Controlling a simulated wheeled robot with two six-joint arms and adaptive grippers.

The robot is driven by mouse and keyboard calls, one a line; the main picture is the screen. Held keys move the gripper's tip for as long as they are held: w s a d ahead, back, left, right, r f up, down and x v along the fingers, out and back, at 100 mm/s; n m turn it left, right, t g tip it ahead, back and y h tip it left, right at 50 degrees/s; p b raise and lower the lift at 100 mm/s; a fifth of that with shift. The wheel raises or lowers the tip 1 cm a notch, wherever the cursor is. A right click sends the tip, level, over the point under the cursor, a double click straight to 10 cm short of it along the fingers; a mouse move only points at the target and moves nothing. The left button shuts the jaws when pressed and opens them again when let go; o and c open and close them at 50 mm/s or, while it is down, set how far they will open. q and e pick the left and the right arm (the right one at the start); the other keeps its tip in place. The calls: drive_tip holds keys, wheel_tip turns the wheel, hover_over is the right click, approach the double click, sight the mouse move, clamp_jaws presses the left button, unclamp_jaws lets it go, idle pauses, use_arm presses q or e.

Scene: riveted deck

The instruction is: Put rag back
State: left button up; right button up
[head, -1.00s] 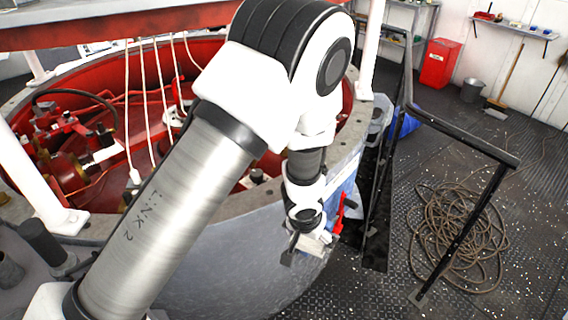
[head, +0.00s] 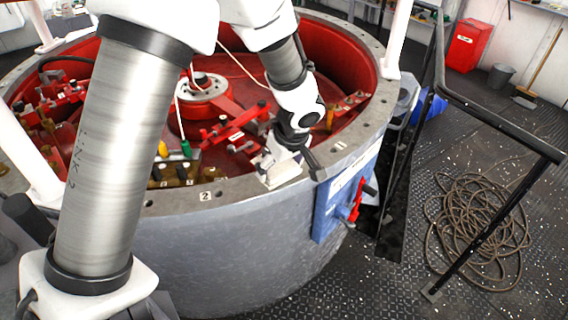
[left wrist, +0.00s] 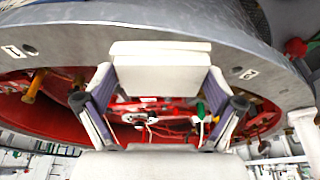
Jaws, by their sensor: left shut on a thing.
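My left gripper (head: 280,165) is over the near right part of the grey drum's rim (head: 228,192). In the left wrist view its two fingers (left wrist: 160,82) stand on either side of a pale, folded, block-like piece, which I take to be the rag (left wrist: 162,72), and are shut on it. In the head view the rag (head: 284,175) shows as a small pale patch under the gripper, close to the rim. I cannot tell whether it touches the rim. My right gripper is not in view.
The open drum holds red machinery (head: 232,128) and hanging pale cords. A blue panel (head: 330,205) with a red handle (head: 355,200) is on its outer side. A black railing (head: 500,122) and coiled rope (head: 475,230) are on the right. A red cabinet (head: 465,46) stands behind.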

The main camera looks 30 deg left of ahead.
sight(285, 163)
use_arm(q)
drive_tip(key=w, duration=0.1)
drive_tip(key=w+a, duration=0.1)
drive_tip(key=w+p, duration=0.1)
drive_tip(key=w, duration=0.1)
drive_tip(key=shift+a, duration=0.25)
drive_tip(key=shift+d+x, duration=0.15)
drive_tip(key=shift+x, duration=0.85)
drive_tip(key=shift+d+x, duration=0.2)
drive_tip(key=shift+x, duration=0.75)
drive_tip(key=shift+f, duration=0.3)
drive_tip(key=o, duration=1)
drive_tip(key=shift+r, duration=0.1)
